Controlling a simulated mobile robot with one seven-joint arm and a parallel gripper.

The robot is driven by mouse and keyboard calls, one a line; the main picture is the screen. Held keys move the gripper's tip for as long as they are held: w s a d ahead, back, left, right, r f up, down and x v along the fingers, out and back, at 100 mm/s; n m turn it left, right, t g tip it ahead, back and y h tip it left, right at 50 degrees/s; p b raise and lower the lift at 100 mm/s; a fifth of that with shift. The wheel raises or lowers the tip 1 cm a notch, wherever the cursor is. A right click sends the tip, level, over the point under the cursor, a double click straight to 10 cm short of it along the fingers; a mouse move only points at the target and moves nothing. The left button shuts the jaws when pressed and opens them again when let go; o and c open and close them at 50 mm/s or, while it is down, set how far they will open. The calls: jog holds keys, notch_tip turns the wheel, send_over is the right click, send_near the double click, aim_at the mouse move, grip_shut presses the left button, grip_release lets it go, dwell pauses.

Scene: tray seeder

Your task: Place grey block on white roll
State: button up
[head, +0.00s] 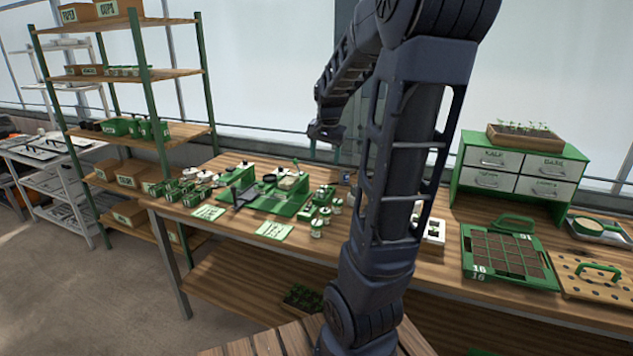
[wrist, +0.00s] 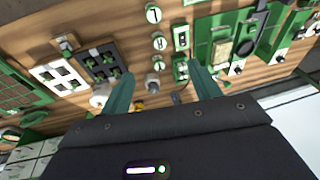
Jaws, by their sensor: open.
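My gripper (wrist: 160,86) shows in the wrist view as two teal fingers spread wide apart, with nothing held between them. They hang above the wooden bench. A pale rounded item (wrist: 99,97), possibly the white roll, lies beside the left finger and is partly cut off by my gripper body. A small grey item (wrist: 152,83), possibly the grey block, shows on the bench between the fingers; its shape is too small to be sure. In the head view my arm covers the middle of the bench, and I cannot make out the block or roll there.
A green seeder (head: 268,200) with several small labelled pots stands on the bench left of my arm. Right of it are a seed tray (head: 512,290), a green drawer cabinet (head: 457,190) and a perforated board (head: 606,291). A shelf rack (head: 150,80) stands at left.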

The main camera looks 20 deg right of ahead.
jog(key=s+a+r+n+t, duration=0.1)
jog(key=s+a+n, duration=0.3)
jog(key=s, duration=0.6)
jog(key=s+a+r+n, duration=0.1)
jog(key=s+a+n, duration=0.3)
jog(key=s+a, duration=0.3)
jog(key=shift+s+a+n+t, duration=0.35)
jog(key=shift+s+n+t, duration=0.05)
jog(key=shift+s, duration=1.55)
jog(key=shift+r, duration=0.1)
